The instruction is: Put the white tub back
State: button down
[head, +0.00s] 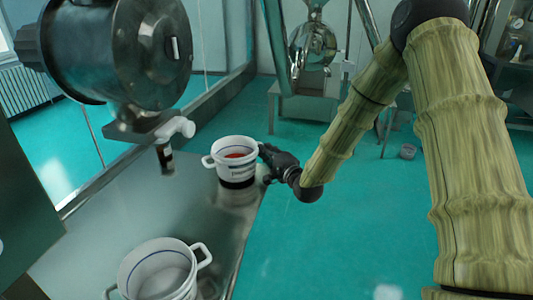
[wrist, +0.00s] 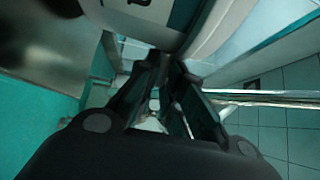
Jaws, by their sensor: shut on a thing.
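A white tub (head: 235,172) with two side handles, dark bands and something red inside is upright near the right edge of the metal table (head: 215,225). My gripper (head: 268,160) is at its right side, shut on its right handle. In the wrist view the fingers (wrist: 172,72) close together against the tub (wrist: 145,25), which fills the top. The handle is mostly hidden by the fingers. I cannot tell whether the tub's base touches the table. A second white tub (head: 160,275), with a blue line inside and no visible contents, stands at the front of the table.
A dark metal drum (head: 125,50) with a white-handled outlet (head: 175,130) hangs over the table, left of the held tub. Bare table lies between the two tubs. Green floor (head: 330,240) is to the right; a steel machine (head: 313,45) stands behind.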

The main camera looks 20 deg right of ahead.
jog(key=shift+f, duration=0.6)
jog(key=shift+f, duration=0.1)
jog(key=c, duration=1.5)
grip_release()
jog(key=shift+c, duration=0.2)
